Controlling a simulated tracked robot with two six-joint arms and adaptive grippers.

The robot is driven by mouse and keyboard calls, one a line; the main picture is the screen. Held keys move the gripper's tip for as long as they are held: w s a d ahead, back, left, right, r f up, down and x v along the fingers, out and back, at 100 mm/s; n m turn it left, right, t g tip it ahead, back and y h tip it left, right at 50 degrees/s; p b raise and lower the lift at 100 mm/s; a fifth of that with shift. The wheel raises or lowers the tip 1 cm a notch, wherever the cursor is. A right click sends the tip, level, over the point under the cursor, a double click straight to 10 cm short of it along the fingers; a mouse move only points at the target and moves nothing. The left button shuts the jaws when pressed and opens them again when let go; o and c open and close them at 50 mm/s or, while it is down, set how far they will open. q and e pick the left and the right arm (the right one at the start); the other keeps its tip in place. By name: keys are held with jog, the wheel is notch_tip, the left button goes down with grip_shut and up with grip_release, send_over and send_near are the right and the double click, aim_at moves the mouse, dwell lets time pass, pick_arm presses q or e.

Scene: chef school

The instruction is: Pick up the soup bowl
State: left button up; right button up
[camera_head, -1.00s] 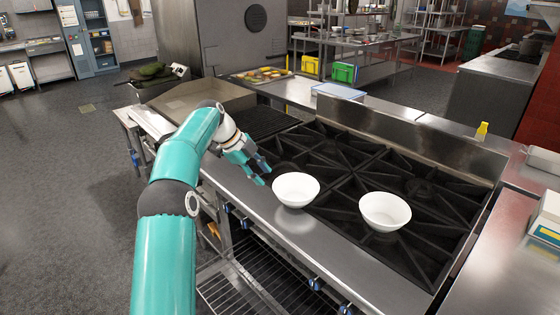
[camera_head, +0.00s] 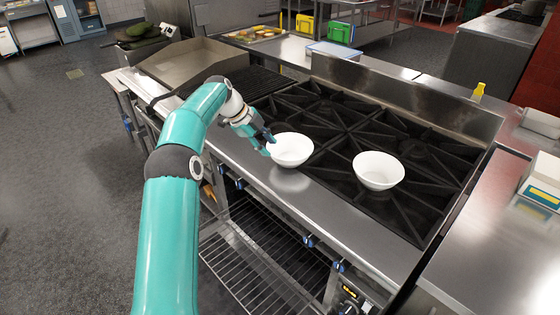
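A white soup bowl (camera_head: 291,151) stands upright at the front left edge of the black stove top, partly over the steel front ledge. A second, similar white bowl (camera_head: 379,171) stands to its right on the grates. My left gripper (camera_head: 267,143) is at the left rim of the first bowl. Its fingers look spread, one by the rim and one lower at the bowl's outer side. I cannot tell whether they touch the bowl. My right gripper is not in view.
The stove's steel front ledge (camera_head: 300,199) runs below the bowls. A flat griddle (camera_head: 188,67) lies to the left. A yellow bottle (camera_head: 478,91) and a boxed item (camera_head: 541,185) stand at the right. The grates behind the bowls are clear.

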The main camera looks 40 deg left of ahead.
aim_at(288, 168)
pick_arm(q)
jog(key=p+x, duration=0.2)
jog(key=x, duration=0.8)
jog(key=shift+r, duration=0.1)
jog(key=shift+c, duration=0.3)
jog(key=shift+s, duration=0.1)
grip_shut()
